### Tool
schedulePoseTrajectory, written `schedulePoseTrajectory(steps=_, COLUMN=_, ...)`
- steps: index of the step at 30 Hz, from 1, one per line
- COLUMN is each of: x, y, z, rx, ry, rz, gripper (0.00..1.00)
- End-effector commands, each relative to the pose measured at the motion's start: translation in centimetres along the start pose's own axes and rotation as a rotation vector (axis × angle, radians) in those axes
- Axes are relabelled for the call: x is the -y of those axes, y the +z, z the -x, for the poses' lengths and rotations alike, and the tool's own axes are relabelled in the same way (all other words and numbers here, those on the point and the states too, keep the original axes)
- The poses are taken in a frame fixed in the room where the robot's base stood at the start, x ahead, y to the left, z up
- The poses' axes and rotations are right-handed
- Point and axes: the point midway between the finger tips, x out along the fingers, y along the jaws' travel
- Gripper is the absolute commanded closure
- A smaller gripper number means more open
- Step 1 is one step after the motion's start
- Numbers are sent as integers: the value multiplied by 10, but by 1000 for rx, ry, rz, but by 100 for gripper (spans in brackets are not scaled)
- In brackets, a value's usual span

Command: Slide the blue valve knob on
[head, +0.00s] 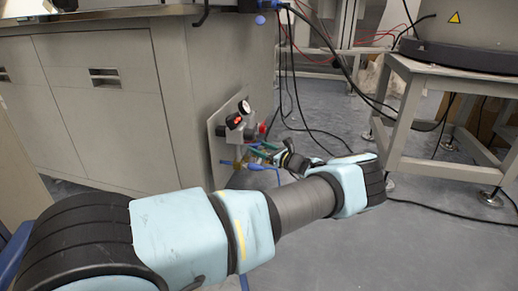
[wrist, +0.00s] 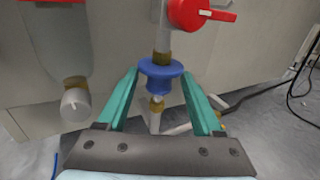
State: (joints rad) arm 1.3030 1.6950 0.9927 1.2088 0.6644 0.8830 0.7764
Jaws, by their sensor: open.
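The blue valve knob (wrist: 160,82) is a spool-shaped piece in the wrist view. It sits in line with a vertical pipe, with a brass collar above it and a brass fitting (wrist: 156,104) below it. My gripper (wrist: 159,76) is open, with one teal finger on each side of the knob. A gap shows on both sides, so the fingers look apart from it. In the head view my gripper (head: 266,150) is at the panel on the cabinet's side. The knob cannot be made out clearly there, amid hoses and fittings.
A red handle (wrist: 200,12) is just above the knob. A clear bowl with a white drain cap (wrist: 75,104) hangs to the left. The grey panel (head: 217,135) is behind. Dark cables (head: 290,75) hang nearby, and a metal-legged stand (head: 403,120) is to the right.

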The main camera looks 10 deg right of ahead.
Motion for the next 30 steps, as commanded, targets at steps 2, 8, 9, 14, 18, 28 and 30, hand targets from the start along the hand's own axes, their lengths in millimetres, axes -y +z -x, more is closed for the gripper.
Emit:
schedulePoseTrajectory(steps=2, x=1, y=5, z=7, rx=4, ry=-1, rz=0, gripper=28)
schedulePoseTrajectory(steps=8, x=2, y=6, z=43, rx=1, ry=-5, rz=0, gripper=28)
schedulePoseTrajectory(steps=9, x=2, y=6, z=51, rx=1, ry=-5, rz=0, gripper=28)
schedulePoseTrajectory(steps=14, x=1, y=4, z=81, rx=1, ry=-3, rz=-1, gripper=28)
schedulePoseTrajectory(steps=18, x=1, y=2, z=99, rx=0, ry=-3, rz=-1, gripper=28)
schedulePoseTrajectory(steps=28, x=0, y=-1, z=108, rx=0, ry=0, rz=-1, gripper=28)
schedulePoseTrajectory(steps=30, x=0, y=-1, z=108, rx=0, ry=0, rz=-1, gripper=28)
